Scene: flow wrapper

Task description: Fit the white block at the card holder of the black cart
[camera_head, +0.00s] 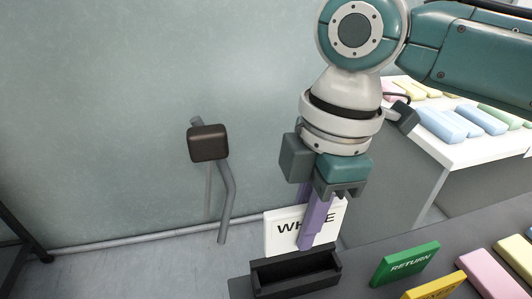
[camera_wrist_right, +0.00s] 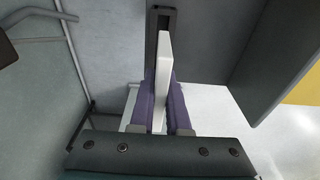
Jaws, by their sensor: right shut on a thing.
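The white block (camera_head: 282,232), with dark lettering on its face, is upright in the head view just above and behind the black card holder (camera_head: 295,273). My right gripper (camera_head: 316,222) comes down from above, its purple fingers shut on the block. In the right wrist view the block (camera_wrist_right: 164,75) shows edge-on between the purple fingers, with a dark slotted part (camera_wrist_right: 157,20) at its far end. I cannot tell whether the block's lower edge touches the holder. The holder is at the near left end of the dark cart top (camera_head: 370,255). My left gripper is out of view.
A white-topped table (camera_head: 470,150) with several coloured blocks is behind. Open floor lies left.

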